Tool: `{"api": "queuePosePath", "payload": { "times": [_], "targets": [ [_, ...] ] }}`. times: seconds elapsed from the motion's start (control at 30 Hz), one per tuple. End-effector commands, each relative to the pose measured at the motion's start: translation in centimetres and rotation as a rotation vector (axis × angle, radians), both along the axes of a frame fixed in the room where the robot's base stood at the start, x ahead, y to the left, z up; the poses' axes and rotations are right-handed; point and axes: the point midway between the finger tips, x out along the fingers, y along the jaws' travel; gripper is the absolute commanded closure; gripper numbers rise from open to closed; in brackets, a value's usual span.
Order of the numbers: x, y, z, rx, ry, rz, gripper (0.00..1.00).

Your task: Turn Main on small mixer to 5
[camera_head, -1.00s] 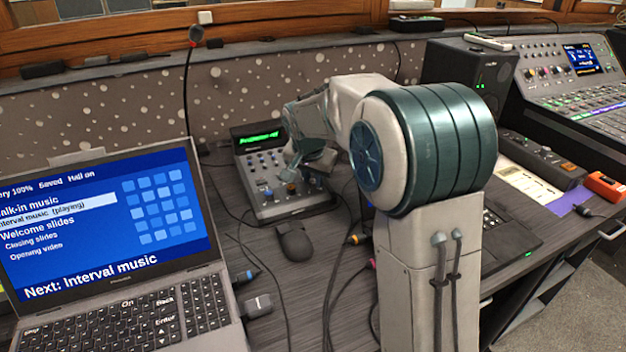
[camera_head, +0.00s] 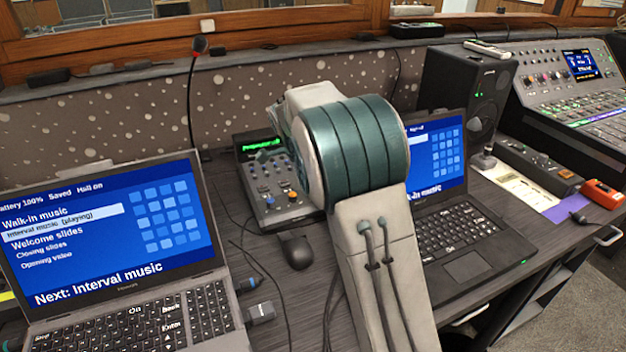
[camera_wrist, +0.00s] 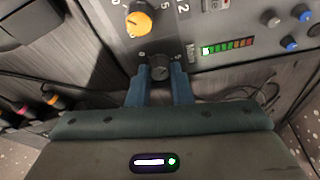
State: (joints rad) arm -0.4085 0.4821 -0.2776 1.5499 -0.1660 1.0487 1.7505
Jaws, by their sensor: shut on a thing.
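The small mixer (camera_head: 258,215) stands on the desk behind the mouse, its right part hidden by my arm in the head view. Its panel (camera_wrist: 215,25) fills the top of the wrist view. My gripper (camera_wrist: 159,78) has its two blue fingers on either side of a dark grey knob (camera_wrist: 159,68) at the panel's edge and is shut on it. The fingers are hidden in the head view.
A level meter (camera_wrist: 227,45) with lit segments and several blue and grey knobs lie right of the held knob. A laptop (camera_head: 110,240) stands left, another laptop (camera_head: 437,170) right. A mouse (camera_head: 296,251) and cables lie in front of the mixer.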

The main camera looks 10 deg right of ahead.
Motion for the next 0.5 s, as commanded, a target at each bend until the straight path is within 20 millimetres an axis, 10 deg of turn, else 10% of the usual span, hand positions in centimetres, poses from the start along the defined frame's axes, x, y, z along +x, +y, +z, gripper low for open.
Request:
{"api": "queuePosePath", "payload": {
  "times": [0.5],
  "targets": [
    [0.17, 0.1, 0.29, 0.045, 0.013, -0.423, 1.0]
  ]
}}
